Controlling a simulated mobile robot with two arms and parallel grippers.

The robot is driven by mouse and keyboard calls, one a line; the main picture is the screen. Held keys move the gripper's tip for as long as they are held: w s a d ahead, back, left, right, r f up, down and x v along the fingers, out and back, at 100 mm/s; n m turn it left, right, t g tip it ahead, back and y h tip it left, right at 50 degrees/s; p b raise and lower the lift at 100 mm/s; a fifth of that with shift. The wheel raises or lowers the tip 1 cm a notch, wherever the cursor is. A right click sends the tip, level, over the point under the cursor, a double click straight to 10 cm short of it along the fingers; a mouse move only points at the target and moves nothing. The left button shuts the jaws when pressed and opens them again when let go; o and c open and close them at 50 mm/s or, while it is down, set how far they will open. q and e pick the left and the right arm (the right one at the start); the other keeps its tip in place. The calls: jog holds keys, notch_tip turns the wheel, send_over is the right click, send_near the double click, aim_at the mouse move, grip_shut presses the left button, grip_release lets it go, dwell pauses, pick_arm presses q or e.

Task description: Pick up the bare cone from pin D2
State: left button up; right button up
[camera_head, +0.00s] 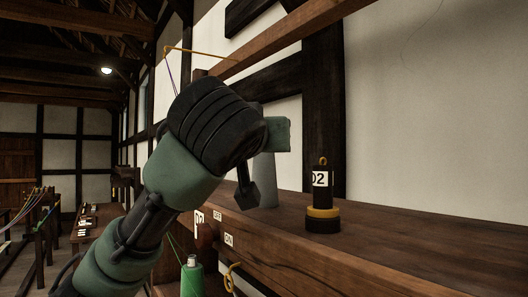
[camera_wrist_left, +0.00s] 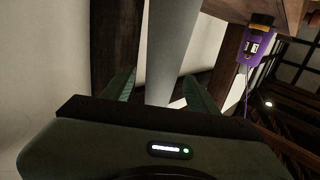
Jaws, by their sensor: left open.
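The bare cone is a plain grey tapered cone (camera_head: 266,178) standing upright on the wooden shelf, partly hidden behind my left gripper in the head view. My left gripper (camera_head: 262,160) is at the cone, with a green finger near its upper part and a dark part in front of it. In the left wrist view the two green fingers (camera_wrist_left: 160,88) are spread, with the cone (camera_wrist_left: 172,45) passing between them; gaps show on both sides. The pin is hidden. My right gripper is out of view.
A black weight with a yellow band (camera_head: 322,212), labelled 02, stands right of the cone on the shelf (camera_head: 420,222). A green spool (camera_head: 191,278) hangs or stands below the shelf edge. A purple spool (camera_wrist_left: 256,45) shows in the left wrist view. The right shelf is clear.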

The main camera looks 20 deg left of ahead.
pick_arm(q)
jog(key=w, duration=0.1)
jog(key=w+p, duration=0.1)
jog(key=shift+w+a+r, duration=0.15)
jog(key=shift+w+a, duration=0.05)
jog(key=shift+w, duration=0.15)
jog(key=shift+w+f, duration=0.2)
jog(key=shift+w, duration=0.1)
jog(key=shift+s, duration=0.1)
jog(key=shift+c, duration=1)
grip_shut()
jog(key=shift+r, duration=0.1)
